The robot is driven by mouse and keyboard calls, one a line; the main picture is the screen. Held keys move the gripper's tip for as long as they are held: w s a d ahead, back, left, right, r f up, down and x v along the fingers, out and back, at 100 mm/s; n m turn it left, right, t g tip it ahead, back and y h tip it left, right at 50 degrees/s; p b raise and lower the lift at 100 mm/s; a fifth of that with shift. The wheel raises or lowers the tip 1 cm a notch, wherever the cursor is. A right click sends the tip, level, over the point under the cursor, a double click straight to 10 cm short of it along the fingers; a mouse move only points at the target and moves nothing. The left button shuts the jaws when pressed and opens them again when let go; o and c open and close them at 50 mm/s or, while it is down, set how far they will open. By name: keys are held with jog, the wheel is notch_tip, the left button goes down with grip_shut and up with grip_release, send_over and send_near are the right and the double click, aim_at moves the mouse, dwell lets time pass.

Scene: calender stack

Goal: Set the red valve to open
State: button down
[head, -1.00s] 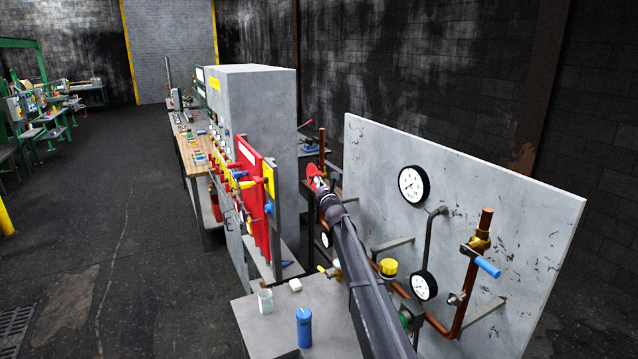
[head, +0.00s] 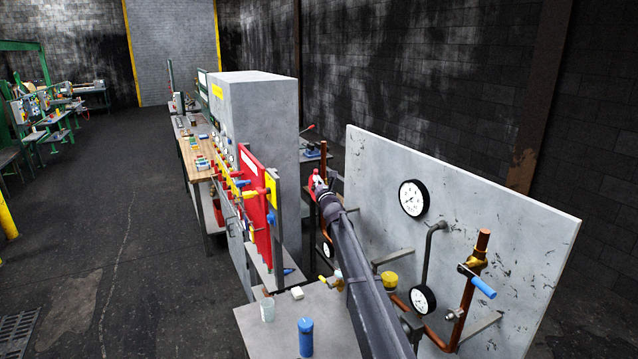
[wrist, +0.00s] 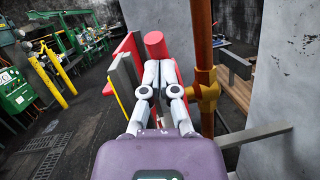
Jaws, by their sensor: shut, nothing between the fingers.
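The red valve handle (wrist: 155,44) is a red cylinder in the wrist view, just beyond my fingertips and left of a vertical copper pipe (wrist: 202,35). A brass valve body (wrist: 206,90) sits on that pipe. My gripper (wrist: 159,66) is shut and empty, its tips close to or touching the handle's near part; I cannot tell which. In the head view my gripper (head: 318,184) is at the far end of the gauge panel, beside the small red handle (head: 314,174). My gripper and arm hide most of the valve there, so its exact angle is unclear.
The grey panel (head: 520,215) carries gauges, a blue-handled valve (head: 483,288) and a yellow-capped fitting (head: 390,281). A red board (head: 254,205) stands left of my gripper. A blue can (head: 305,337) and white cup (head: 267,308) stand on the bench. The floor at left is open.

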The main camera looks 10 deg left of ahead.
aim_at(315, 174)
jog(key=shift+w+a+r+p, duration=0.5)
jog(key=shift+w+r, duration=0.1)
jog(key=shift+w, duration=0.2)
jog(key=shift+w+a+r+p, duration=0.4)
jog(key=shift+w+a+r, duration=0.15)
jog(key=shift+w, duration=0.2)
